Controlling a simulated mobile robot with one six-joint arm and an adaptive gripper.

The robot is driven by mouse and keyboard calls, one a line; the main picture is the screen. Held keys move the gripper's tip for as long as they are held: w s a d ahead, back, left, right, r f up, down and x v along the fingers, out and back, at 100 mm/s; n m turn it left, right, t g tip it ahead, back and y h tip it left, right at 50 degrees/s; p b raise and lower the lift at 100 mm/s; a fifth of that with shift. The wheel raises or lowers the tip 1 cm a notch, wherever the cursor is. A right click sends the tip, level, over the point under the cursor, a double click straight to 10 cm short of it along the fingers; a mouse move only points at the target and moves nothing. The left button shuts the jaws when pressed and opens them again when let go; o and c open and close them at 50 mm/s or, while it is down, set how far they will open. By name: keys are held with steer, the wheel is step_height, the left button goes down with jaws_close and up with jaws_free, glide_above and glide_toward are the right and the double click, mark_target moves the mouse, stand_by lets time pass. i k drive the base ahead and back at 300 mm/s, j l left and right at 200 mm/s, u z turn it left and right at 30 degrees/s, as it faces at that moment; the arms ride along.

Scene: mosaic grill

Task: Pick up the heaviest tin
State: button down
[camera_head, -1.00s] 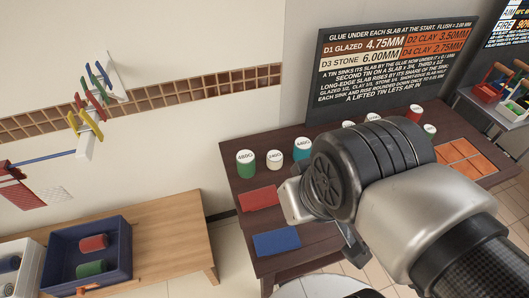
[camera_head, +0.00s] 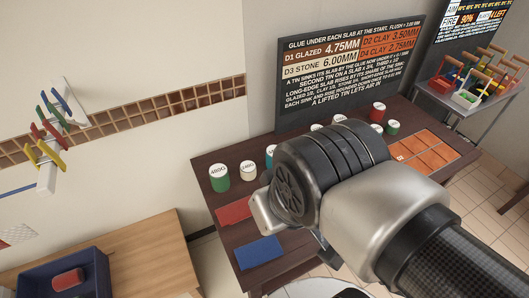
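Several tins stand upright on the dark table (camera_head: 213,191). At its left end are a green tin (camera_head: 219,178) whose label looks like 480G, a cream tin (camera_head: 248,170) that looks like 240G, and a teal tin (camera_head: 271,153), partly hidden by my arm. Farther right are a red tin (camera_head: 378,113), a green tin (camera_head: 392,128) and white-topped tins (camera_head: 341,121), mostly hidden behind my arm. My arm's wrist hangs over the table's middle. My gripper's fingers do not show.
A red pad (camera_head: 233,212) and a blue pad (camera_head: 259,252) lie at the table's left front. Orange slabs (camera_head: 425,151) lie at its right. A black sign (camera_head: 350,75) stands behind. A wooden bench (camera_head: 150,262) with a blue crate (camera_head: 99,268) is at lower left.

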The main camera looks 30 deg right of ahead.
mark_target(218, 173)
steer(key=i+j, duration=0.15)
steer(key=j, duration=0.15)
steer(key=i+j, duration=0.1)
steer(key=j, duration=0.25)
steer(key=i+j+u, duration=0.1)
steer(key=j, duration=0.2)
steer(key=i+j, duration=0.2)
steer(key=j, duration=0.15)
steer(key=i+u, duration=0.1)
steer(key=i, duration=0.2)
